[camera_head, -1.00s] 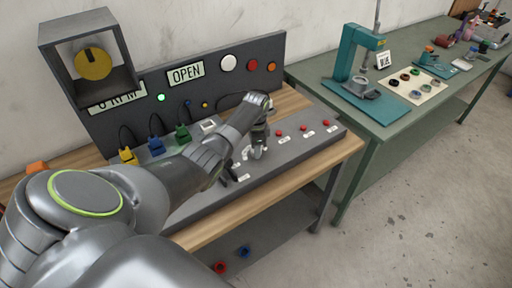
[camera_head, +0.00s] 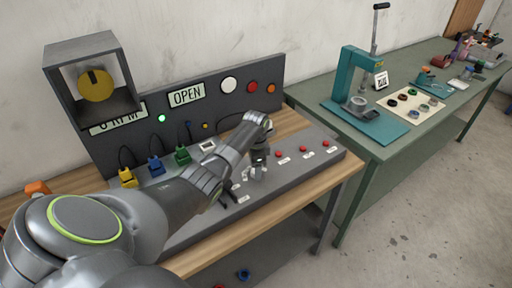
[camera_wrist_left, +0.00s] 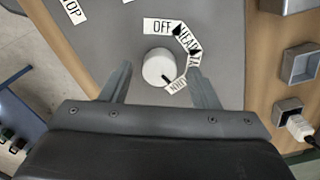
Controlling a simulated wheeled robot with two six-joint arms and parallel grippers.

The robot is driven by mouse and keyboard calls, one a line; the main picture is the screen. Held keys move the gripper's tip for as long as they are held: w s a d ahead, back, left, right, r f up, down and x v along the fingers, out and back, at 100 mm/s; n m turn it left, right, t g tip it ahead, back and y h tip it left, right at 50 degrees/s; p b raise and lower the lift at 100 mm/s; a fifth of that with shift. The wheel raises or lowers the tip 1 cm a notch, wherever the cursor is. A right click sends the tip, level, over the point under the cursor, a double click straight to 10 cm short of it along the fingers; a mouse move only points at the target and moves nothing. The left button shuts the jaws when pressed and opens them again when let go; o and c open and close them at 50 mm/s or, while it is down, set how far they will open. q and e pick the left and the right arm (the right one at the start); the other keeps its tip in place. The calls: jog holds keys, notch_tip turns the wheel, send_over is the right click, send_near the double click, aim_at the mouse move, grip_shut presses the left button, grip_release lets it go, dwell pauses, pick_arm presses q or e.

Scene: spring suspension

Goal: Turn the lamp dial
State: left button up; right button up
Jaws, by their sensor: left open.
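The lamp dial (camera_wrist_left: 158,66) is a round white knob on the grey panel in the left wrist view. Labels curve around its top and right side, including OFF, HEAD and one starting TA. My left gripper (camera_wrist_left: 158,80) is open, with one finger on each side of the knob and visible gaps between. In the head view my left gripper (camera_head: 257,169) points down at the console and largely hides the dial. My right gripper is not in view.
Red buttons (camera_head: 304,148) stand right of my gripper on the console (camera_head: 325,157). Yellow, blue and green plugs (camera_head: 183,154) stand to its left. An upright panel with an OPEN sign (camera_head: 187,95) rises behind. A green bench (camera_head: 385,153) with a teal press (camera_head: 350,75) is at right.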

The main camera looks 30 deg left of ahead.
pick_arm(q)
notch_tip(320, 180, up, 16)
jog(key=shift+r, duration=0.25)
dwell(0.6)
